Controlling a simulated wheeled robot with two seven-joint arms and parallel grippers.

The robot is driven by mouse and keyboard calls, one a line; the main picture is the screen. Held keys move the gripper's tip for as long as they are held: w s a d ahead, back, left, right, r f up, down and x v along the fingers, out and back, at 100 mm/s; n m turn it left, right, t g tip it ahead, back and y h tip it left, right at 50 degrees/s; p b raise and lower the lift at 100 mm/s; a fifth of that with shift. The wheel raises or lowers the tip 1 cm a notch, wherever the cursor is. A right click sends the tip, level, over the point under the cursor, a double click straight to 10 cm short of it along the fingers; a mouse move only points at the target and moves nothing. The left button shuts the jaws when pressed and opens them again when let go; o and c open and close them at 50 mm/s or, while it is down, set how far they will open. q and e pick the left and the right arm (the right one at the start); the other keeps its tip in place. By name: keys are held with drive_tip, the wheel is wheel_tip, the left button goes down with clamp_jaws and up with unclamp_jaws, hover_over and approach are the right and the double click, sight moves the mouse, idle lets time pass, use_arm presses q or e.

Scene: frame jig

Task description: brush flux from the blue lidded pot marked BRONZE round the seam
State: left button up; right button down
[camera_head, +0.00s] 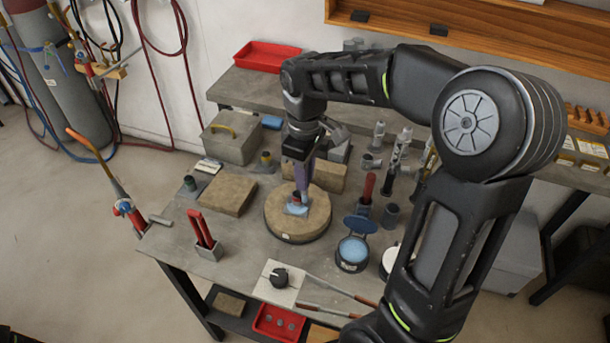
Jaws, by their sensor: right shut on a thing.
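The blue pot (352,256) stands open near the front right of the bench, with pale blue flux inside. Its blue lid (361,223) is tipped back behind it; no marking is readable. My right gripper (300,165) is over the round brick turntable (283,222), shut on a slim purple-grey tool that looks like the brush (303,180). The tool points down at a small reddish-brown part (296,198) at the turntable's middle, with a light blue patch (297,209) beside it. Tip contact and the seam are too small to tell. My left gripper is not in view.
A second pot (389,262) is partly hidden by my right arm. A red-handled tool (367,186) stands behind the lid. Red-handled tools in a block (208,252), a torch (128,210) and a flat brick (227,195) are at left.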

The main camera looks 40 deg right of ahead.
drive_tip(key=shift+r, duration=0.65)
drive_tip(key=shift+f, duration=0.1)
drive_tip(key=shift+w+d, duration=0.25)
drive_tip(key=shift+d, duration=0.05)
drive_tip(key=w+d+b, duration=0.2)
drive_tip(key=d, duration=0.1)
drive_tip(key=shift+w+r, duration=0.2)
drive_tip(key=shift+r, duration=0.1)
drive_tip(key=shift+f, duration=0.1)
wheel_tip(320, 180, down, 6)
drive_tip(key=b, duration=0.5)
drive_tip(key=shift+f+b, duration=0.2)
drive_tip(key=shift+b, duration=0.2)
